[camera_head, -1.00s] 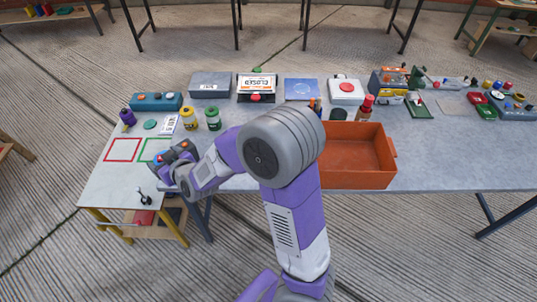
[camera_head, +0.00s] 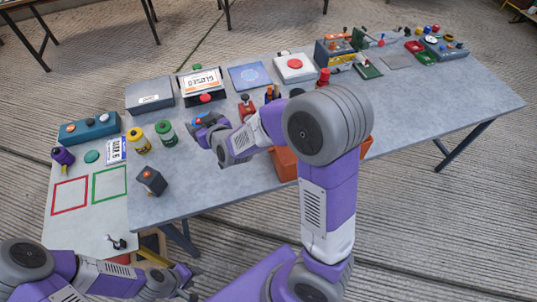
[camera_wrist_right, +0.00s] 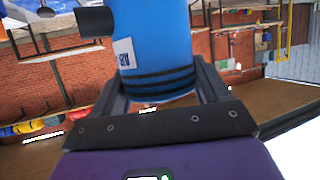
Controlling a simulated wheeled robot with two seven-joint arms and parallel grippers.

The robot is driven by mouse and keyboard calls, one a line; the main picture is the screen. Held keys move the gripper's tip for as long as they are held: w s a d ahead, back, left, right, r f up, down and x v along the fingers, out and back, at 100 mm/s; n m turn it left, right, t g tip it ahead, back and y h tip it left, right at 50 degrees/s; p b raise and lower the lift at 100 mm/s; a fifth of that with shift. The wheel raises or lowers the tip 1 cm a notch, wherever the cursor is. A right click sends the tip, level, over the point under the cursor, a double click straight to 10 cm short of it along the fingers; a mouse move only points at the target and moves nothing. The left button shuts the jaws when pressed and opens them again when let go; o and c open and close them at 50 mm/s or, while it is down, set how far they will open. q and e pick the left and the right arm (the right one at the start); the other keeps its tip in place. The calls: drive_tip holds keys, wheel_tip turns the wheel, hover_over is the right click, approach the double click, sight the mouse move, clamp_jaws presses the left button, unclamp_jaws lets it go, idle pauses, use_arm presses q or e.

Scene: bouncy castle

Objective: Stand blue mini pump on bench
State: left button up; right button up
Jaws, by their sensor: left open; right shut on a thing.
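The blue mini pump (camera_wrist_right: 160,35) is a blue cylinder with dark bands and a small white label in the right wrist view. A dark part sticks out to its left, and its far end is out of frame. My right gripper (camera_wrist_right: 155,90) is shut on it. In the head view the right gripper (camera_head: 212,132) holds the blue pump (camera_head: 205,119) over the grey bench (camera_head: 215,185), beside the green jar; whether it touches the bench is unclear. My left gripper (camera_head: 186,281) is open and empty, low in front of the bench.
A dark block (camera_head: 152,180) stands near the bench's front left. Yellow (camera_head: 138,140) and green (camera_head: 167,133) jars are behind it. Red and green outlined squares mark the white side table (camera_head: 85,225). An orange bin (camera_head: 285,163) is partly hidden by my right arm.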

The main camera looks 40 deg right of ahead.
drive_tip(key=f+n+y+b, duration=0.1)
drive_tip(key=f+b, duration=0.4)
drive_tip(key=f, duration=0.1)
drive_tip(key=w+f+n+y+b, duration=0.1)
drive_tip(key=f+b, duration=0.5)
drive_tip(key=f, duration=0.1)
drive_tip(key=f+n+y+b, duration=0.1)
drive_tip(key=f+b, duration=0.4)
drive_tip(key=f, duration=0.2)
drive_tip(key=shift+w+a+f+g+y+b, duration=0.2)
drive_tip(key=shift+a+g+y+b, duration=0.1)
drive_tip(key=shift+a+y, duration=0.1)
drive_tip(key=shift+r, duration=0.15)
drive_tip(key=shift+f, duration=0.2)
drive_tip(key=o, duration=1.4)
drive_tip(key=shift+r, duration=0.1)
